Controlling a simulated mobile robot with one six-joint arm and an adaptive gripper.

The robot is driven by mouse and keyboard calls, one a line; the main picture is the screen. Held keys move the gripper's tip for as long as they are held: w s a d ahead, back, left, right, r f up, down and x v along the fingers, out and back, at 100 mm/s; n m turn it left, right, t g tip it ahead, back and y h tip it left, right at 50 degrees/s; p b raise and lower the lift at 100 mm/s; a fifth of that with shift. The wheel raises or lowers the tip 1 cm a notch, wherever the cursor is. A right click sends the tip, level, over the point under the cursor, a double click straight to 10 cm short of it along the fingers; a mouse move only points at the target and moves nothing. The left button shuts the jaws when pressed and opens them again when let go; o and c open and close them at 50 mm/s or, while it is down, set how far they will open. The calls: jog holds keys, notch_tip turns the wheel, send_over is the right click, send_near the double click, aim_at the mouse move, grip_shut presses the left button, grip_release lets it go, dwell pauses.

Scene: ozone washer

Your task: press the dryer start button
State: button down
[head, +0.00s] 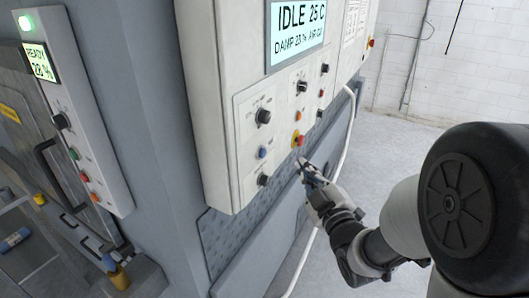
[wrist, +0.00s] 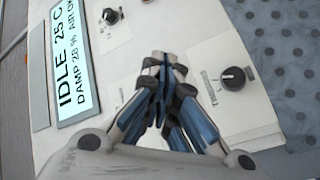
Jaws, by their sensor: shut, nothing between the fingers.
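A light grey control panel (head: 222,120) carries a display (head: 296,30) reading IDLE 25 C and DAMP. I cannot tell which control is the dryer start button. My gripper (head: 303,164) is shut and empty, its tips close to the panel's lower right part, just below the red button in the head view. In the wrist view my gripper (wrist: 163,62) covers part of the panel between two knobs; contact cannot be told.
A second panel (head: 70,120) at the left shows READY and has a knob and coloured buttons, beside a door with a black handle (head: 60,175). A white hose (head: 343,135) hangs at the panel's right side. Open floor (head: 390,125) lies to the right.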

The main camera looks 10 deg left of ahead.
jog(key=w+a, duration=0.2)
jog(key=a, duration=0.5)
jog(key=shift+w, duration=0.25)
dwell(1.2)
jog(key=shift+w+a+b, duration=0.1)
jog(key=shift+a+b, duration=0.3)
jog(key=shift+b, duration=0.05)
jog(key=shift+w+a+b, duration=0.2)
jog(key=shift+a+b, duration=0.15)
jog(key=shift+a, duration=0.1)
dwell(0.8)
jog(key=shift+d, duration=0.15)
jog(key=shift+s+d+b, duration=0.35)
jog(key=shift+d+b, duration=0.2)
jog(key=shift+d, duration=0.2)
jog(key=shift+s+d+b, duration=0.3)
jog(key=shift+d+b, duration=0.05)
jog(key=shift+d, duration=0.45)
jog(key=shift+s+d+b, duration=0.25)
jog(key=shift+d+b, duration=0.05)
jog(key=shift+d, duration=0.45)
jog(key=shift+s+d+b, duration=0.3)
jog(key=shift+d+b, duration=0.05)
jog(key=shift+d, duration=0.45)
